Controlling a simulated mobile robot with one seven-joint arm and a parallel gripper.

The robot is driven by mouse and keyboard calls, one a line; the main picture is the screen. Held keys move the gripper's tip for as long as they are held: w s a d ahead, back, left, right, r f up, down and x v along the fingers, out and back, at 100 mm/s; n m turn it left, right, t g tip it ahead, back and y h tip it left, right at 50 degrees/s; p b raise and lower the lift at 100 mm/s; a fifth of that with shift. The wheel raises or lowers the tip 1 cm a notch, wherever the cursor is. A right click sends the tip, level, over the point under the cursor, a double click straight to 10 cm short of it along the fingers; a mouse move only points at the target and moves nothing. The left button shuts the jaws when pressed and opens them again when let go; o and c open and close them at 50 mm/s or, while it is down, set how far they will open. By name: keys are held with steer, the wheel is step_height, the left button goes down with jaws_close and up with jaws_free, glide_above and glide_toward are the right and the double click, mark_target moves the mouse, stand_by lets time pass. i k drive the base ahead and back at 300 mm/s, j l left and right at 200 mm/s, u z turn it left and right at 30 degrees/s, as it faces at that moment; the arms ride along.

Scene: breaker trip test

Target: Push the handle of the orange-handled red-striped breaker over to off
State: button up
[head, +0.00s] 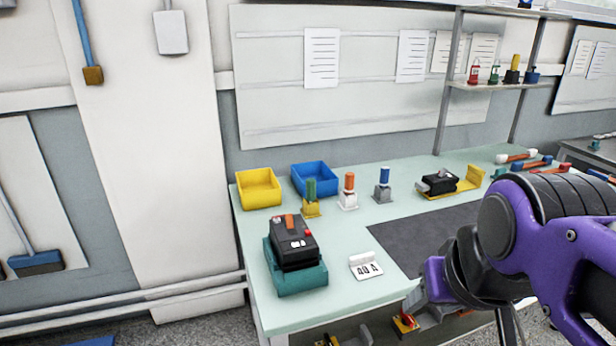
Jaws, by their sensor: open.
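Two things with orange tops stand on the pale green bench. One is a black box (294,252) with an orange handle (289,221) and a red button, seated on a teal base (300,281) at the bench's front left. The other is a small upright orange piece on a white base (348,192), between a green one on yellow (311,197) and a blue one on grey (383,186). I cannot make out a red stripe on either. My gripper (416,303) is open, low at the bench's front edge, to the right of the black box and apart from it.
A "40 A" card (366,267) stands right of the black box. Yellow (258,189) and blue bins (314,179) stand behind. A dark mat (425,238) is clear. Another black device (437,183) sits on a yellow stand at the back. A post (448,85) carries a shelf.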

mark_target(287, 218)
steer(key=j+z, duration=0.3)
steer(key=j, duration=1.3)
steer(key=j+z, duration=0.2)
steer(key=i+j+z, duration=0.2)
steer(key=j, duration=0.25)
steer(key=k+l, duration=0.25)
steer(key=k+u, duration=0.25)
steer(key=k, duration=0.45)
steer(key=i+j+z, duration=0.15)
steer(key=i, duration=0.3)
steer(key=i+j+z, duration=0.2)
steer(key=i, duration=0.25)
steer(key=j, duration=0.1)
